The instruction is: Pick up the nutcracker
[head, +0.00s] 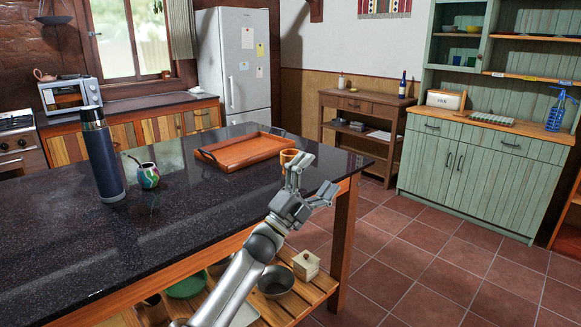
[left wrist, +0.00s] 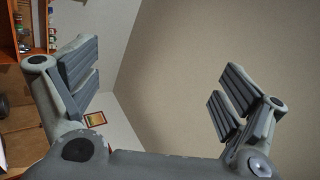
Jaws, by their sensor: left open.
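I cannot make out a nutcracker in either view. My left gripper (head: 312,180) is raised near the right front corner of the dark speckled island counter (head: 230,220), its fingers spread. In the left wrist view the left gripper (left wrist: 158,88) shows its two padded fingers wide apart, with nothing between them but a plain wall behind. In the head view it partly covers the counter's corner and a small orange-brown cup (head: 288,157). My right gripper is in neither view.
The counter holds a dark flask (head: 103,160), a patterned mate cup (head: 148,176) and a wooden tray (head: 245,150). A lower shelf holds bowls (head: 276,281). A green cabinet (head: 480,170) and wooden side table (head: 365,110) stand at the back. Tiled floor (head: 420,260) is free at right.

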